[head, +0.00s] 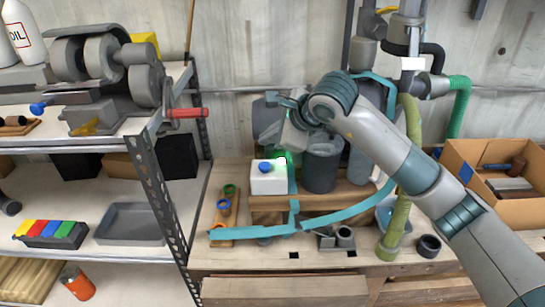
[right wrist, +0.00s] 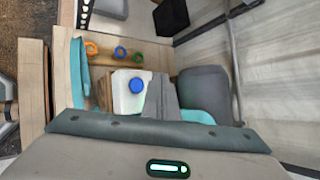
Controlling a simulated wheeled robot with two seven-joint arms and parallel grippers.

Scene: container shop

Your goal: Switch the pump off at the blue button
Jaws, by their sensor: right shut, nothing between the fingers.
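The blue button (head: 265,167) sits on top of a small white box (head: 270,185) at the left of the workbench. In the right wrist view the blue button (right wrist: 137,86) shows on the white box (right wrist: 122,104), just left of my fingertips. My right gripper (head: 270,138) is shut and empty, above and slightly behind the box in the head view. Its closed fingers also show in the right wrist view (right wrist: 160,92), beside the button; I cannot tell whether they touch the box. A green glow shows at the box's right edge. My left gripper is not in view.
A dark grey cylinder (head: 321,165) stands right of the box. A teal hose (head: 335,216) runs across the bench front. A wooden strip (head: 224,215) with coloured rings lies to the left. A shelf (head: 150,130) stands left and a cardboard box (head: 490,180) right.

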